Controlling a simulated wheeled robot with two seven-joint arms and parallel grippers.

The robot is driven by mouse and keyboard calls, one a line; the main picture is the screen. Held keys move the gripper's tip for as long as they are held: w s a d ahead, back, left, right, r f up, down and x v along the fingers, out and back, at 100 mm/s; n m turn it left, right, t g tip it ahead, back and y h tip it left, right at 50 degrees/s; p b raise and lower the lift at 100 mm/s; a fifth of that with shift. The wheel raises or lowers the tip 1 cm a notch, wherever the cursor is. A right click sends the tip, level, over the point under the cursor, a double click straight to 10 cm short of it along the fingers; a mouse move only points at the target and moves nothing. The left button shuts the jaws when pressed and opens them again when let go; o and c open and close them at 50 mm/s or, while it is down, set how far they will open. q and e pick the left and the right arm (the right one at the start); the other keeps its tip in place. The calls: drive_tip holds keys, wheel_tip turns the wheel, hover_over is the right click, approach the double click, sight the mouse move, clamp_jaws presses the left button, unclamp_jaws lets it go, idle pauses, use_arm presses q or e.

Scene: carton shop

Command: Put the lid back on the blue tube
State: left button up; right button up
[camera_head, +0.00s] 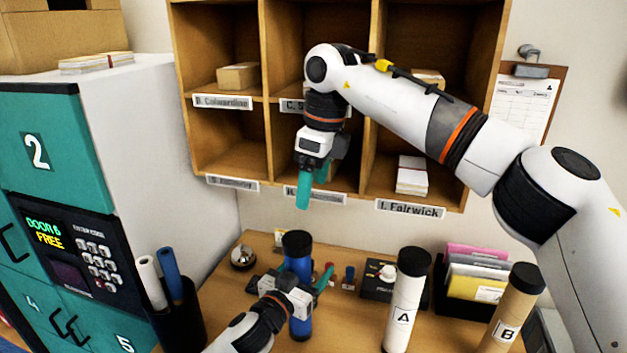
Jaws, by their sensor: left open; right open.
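The blue tube (300,325) stands upright on the desk. A black lid (296,241) sits on its top end; I cannot tell how firmly it is seated. My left gripper (296,284) is open at the tube's middle and hides part of it. One teal finger shows to the right of the tube; I cannot tell whether the fingers touch it. My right gripper (303,190) is open, empty and pointing down, well above the lid, in front of the shelf. Its fingers overlap in this view.
A white tube A (404,300) and a brown tube B (515,305), both black-topped, stand to the right. A black cup (180,325) with rolls stands left. A bell (243,258), small stamps and a file holder (475,275) are behind. The wooden shelf (262,150) backs the desk.

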use_arm(q)
drive_tip(key=shift+a, duration=0.1)
drive_tip(key=shift+s+a+f, duration=0.1)
drive_tip(key=shift+s+a, duration=0.1)
drive_tip(key=shift+s, duration=0.15)
drive_tip(key=b+v, duration=0.2)
drive_tip(key=v, duration=0.9)
drive_tip(key=shift+s, duration=0.1)
